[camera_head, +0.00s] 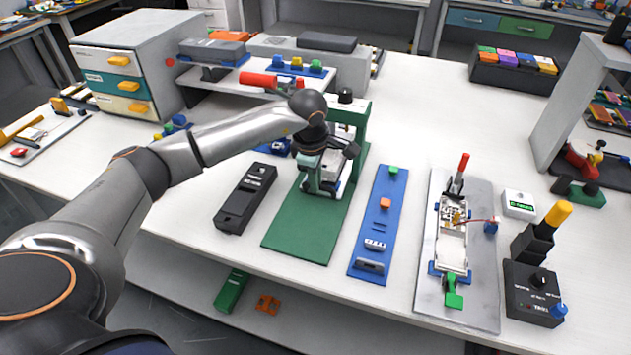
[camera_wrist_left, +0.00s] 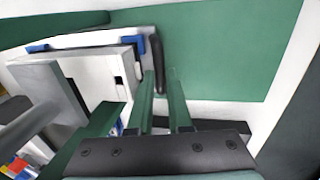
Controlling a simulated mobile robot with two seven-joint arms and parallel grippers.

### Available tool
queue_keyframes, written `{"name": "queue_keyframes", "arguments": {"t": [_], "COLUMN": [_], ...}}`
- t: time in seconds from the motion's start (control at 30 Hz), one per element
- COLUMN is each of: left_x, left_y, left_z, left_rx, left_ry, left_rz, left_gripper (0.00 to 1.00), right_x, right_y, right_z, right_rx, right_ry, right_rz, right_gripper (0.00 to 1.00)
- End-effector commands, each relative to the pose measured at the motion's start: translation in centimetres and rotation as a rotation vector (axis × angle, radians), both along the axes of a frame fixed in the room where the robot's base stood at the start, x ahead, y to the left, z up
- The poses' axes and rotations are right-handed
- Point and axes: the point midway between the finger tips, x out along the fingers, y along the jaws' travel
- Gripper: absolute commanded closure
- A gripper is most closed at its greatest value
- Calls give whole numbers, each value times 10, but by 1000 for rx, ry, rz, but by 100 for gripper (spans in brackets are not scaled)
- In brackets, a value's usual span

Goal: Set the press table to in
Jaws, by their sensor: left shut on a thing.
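The press has a green base (camera_head: 305,228) and a red lever (camera_head: 258,79), and stands in the middle of the bench. Its pale press table (camera_head: 335,163) is low in the press, partly hidden by my left arm. In the left wrist view the table is a white block (camera_wrist_left: 75,62) with blue corner pieces, beside the green base (camera_wrist_left: 225,45). A dark upright handle (camera_wrist_left: 156,62) is at the table's near edge. My left gripper (camera_head: 322,188) is at the front of the press; its green fingers (camera_wrist_left: 160,88) are shut on this handle. My right gripper is not in view.
A black device (camera_head: 246,197) lies left of the base. A blue strip (camera_head: 379,222) with small parts and a grey plate with a fixture (camera_head: 480,290) lie to the right. A drawer cabinet (camera_head: 135,65) stands at the back left.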

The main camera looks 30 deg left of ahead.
Motion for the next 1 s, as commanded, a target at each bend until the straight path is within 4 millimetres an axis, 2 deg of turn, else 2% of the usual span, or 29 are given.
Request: {"name": "queue_keyframes", "arguments": {"t": [0.53,0.57,0.8,1.0], "left_x": [2,2,1,0], "left_y": [1,1,1,0], "left_z": [1,1,1,0], "left_rx": [2,2,1,0], "left_ry": [-9,-10,-5,-1], "left_rz": [3,3,2,1], "left_gripper": [100,79,53,53], "right_x": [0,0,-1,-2], "right_y": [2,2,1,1], "right_z": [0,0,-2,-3], "right_rx": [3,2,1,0], "right_ry": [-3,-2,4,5], "right_rz": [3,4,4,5], "right_gripper": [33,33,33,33]}}
